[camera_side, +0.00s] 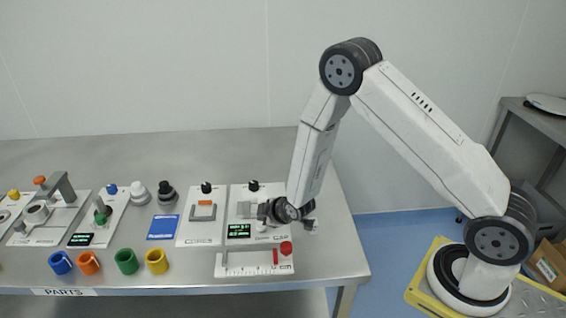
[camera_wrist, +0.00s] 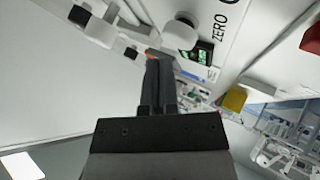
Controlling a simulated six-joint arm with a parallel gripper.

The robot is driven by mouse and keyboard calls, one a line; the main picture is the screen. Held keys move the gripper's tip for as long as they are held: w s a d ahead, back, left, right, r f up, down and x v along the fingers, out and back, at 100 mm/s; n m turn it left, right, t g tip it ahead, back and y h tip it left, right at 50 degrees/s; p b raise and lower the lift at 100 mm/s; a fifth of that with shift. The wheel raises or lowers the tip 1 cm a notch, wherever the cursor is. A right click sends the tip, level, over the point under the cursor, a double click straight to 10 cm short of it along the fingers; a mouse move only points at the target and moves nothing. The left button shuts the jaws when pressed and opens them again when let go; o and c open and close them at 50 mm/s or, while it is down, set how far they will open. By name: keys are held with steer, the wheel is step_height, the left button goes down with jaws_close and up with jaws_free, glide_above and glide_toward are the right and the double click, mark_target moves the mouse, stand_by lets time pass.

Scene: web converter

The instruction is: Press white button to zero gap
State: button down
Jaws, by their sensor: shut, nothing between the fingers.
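The white button (camera_wrist: 180,35) is a round cap beside the printed word ZERO in the wrist view. In the side view it (camera_side: 261,227) is small and partly hidden at my gripper. My gripper (camera_side: 264,211) is shut and empty, low over the right-hand white gauge unit (camera_side: 236,203). In the wrist view my shut dark fingers (camera_wrist: 155,60) end beside the button, to its lower left; I cannot tell whether they touch it. A small display with green digits (camera_side: 238,231) is left of the button and shows in the wrist view (camera_wrist: 203,53); its reading is too small to read.
A slotted white scale with a red knob (camera_side: 286,248) lies in front of the unit. A panel with an orange-topped handle (camera_side: 201,211) stands to its left. Several coloured rings, including a yellow one (camera_side: 157,261), and a blue card (camera_side: 163,227) lie farther left.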

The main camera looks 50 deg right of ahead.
steer(key=shift+r, duration=0.1)
stand_by(0.3)
steer(key=shift+r, duration=2.4)
steer(key=s+r+m+g, duration=0.3)
steer(key=s+r+m, duration=0.1)
steer(key=s, duration=0.6)
steer(key=s+r+m+g, duration=0.3)
steer(key=s+r, duration=0.4)
steer(key=s, duration=0.3)
steer(key=shift+d+r+m+g, duration=0.2)
steer(key=shift+m+g, duration=0.1)
steer(key=shift+m, duration=0.4)
